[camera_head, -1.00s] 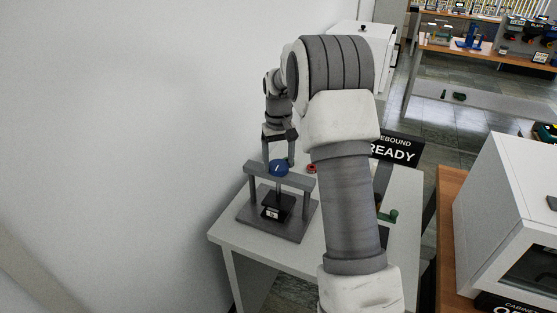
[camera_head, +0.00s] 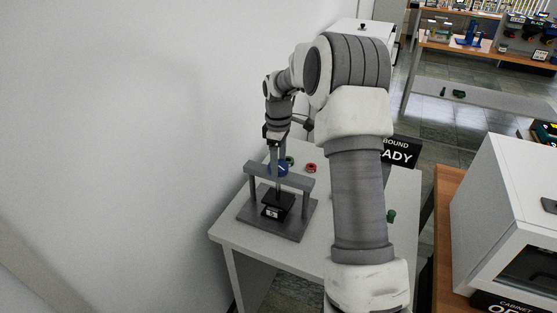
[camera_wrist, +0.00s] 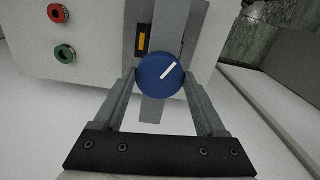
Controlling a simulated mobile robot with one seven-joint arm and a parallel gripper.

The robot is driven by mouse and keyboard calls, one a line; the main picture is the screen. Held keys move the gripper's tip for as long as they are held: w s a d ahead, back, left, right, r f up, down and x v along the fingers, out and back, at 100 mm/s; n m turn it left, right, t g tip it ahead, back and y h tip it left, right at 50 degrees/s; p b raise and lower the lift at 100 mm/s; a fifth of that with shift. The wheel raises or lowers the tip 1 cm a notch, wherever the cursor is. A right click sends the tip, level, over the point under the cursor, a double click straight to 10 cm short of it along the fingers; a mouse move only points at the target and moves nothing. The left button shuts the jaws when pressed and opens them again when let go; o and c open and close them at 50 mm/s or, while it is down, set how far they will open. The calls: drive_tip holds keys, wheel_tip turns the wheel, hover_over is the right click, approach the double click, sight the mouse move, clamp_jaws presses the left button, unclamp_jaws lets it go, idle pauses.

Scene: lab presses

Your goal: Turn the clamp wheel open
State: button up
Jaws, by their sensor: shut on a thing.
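The clamp wheel is a round blue knob with a white line across its face (camera_wrist: 160,74), seen close in the wrist view. In the head view the blue wheel (camera_head: 279,169) sits on top of the grey press frame (camera_head: 306,183), partly hidden by my gripper. My gripper (camera_wrist: 160,75) is shut on the wheel, with one finger on each side of it. In the head view my gripper (camera_head: 278,165) points down at the wheel from above. A small black block with a label (camera_head: 272,211) stands on the press base under the crossbar.
A black sign (camera_head: 402,152) stands to the right. A white wall is at the left, a white cabinet (camera_head: 505,210) at the right.

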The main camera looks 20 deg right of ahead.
drive_tip(key=n+p, duration=0.1)
drive_tip(key=n, duration=0.5)
drive_tip(key=shift+r+p, duration=0.15)
drive_tip(key=shift+p, duration=0.25)
drive_tip(key=n+p, duration=0.2)
drive_tip(key=n, duration=0.4)
drive_tip(key=n+p, duration=0.2)
drive_tip(key=n, duration=0.4)
drive_tip(key=shift+w+p, duration=0.1)
drive_tip(key=shift+p, duration=0.2)
drive_tip(key=n+p, duration=0.2)
drive_tip(key=n, duration=0.3)
drive_tip(key=shift+n, duration=0.3)
drive_tip(key=o, duration=1.3)
